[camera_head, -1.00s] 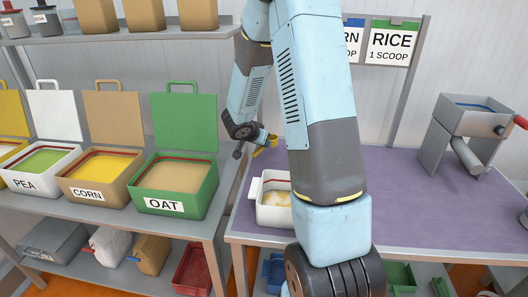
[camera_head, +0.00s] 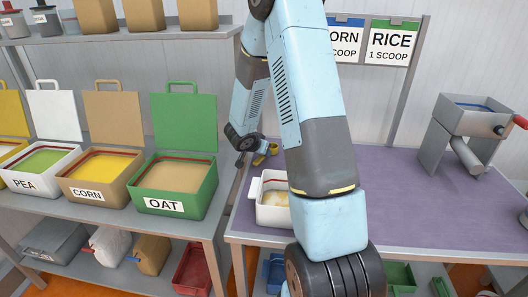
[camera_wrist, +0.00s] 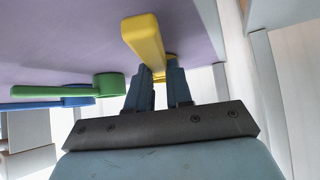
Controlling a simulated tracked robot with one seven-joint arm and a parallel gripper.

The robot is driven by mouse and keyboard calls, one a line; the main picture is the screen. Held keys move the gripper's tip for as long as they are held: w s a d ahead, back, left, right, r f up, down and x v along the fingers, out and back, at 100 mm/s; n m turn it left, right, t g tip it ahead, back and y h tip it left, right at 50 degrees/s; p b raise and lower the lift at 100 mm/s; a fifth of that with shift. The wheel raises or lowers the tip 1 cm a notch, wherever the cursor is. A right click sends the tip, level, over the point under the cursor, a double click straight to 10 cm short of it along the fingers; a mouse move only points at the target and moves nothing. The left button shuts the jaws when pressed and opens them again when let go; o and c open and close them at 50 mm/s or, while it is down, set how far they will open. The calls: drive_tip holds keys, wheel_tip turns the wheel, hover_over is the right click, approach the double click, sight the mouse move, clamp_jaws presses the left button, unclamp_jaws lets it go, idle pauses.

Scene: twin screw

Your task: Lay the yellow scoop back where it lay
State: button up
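The yellow scoop (camera_head: 260,159) is low over or at the back left of the purple table, behind the white bin. My gripper (camera_head: 264,149) is right at it, partly hidden behind my arm. In the wrist view my gripper (camera_wrist: 161,78) has its two fingers on either side of part of the yellow scoop (camera_wrist: 146,42) and appears shut on it. I cannot tell whether the scoop touches the table. A green scoop (camera_wrist: 108,85) and a blue scoop (camera_wrist: 72,103) lie side by side to the left in the wrist view.
The white bin (camera_head: 257,218) stands at the table's front left. The purple table (camera_head: 412,205) is clear in its middle; a grey hopper machine (camera_head: 465,125) stands at right. The green OAT bin (camera_head: 200,199) is on the left shelf. A sign for corn and rice hangs behind.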

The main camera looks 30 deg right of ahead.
drive_tip(key=o, duration=0.5)
drive_tip(key=shift+c, duration=0.2)
drive_tip(key=s+a+r+n+g, duration=0.1)
drive_tip(key=s+a+r, duration=0.2)
drive_tip(key=s+r, duration=0.45)
drive_tip(key=s+a+r, duration=0.3)
drive_tip(key=s+r, duration=0.1)
drive_tip(key=r, duration=0.6)
drive_tip(key=s+a+r+n+y, duration=0.2)
drive_tip(key=s+a+r+n, duration=0.1)
drive_tip(key=s, duration=0.4)
drive_tip(key=s+a+r+n+t+y, duration=0.1)
drive_tip(key=s+a+r+n+y, duration=0.2)
drive_tip(key=s, duration=0.4)
drive_tip(key=s+a+r+n+y, duration=0.2)
drive_tip(key=s+a+r+n, duration=0.1)
drive_tip(key=s+r, duration=0.4)
drive_tip(key=shift+s+a+n+t+y, duration=0.15)
drive_tip(key=shift+s+n+t+y, duration=0.15)
drive_tip(key=shift+s+n, duration=0.35)
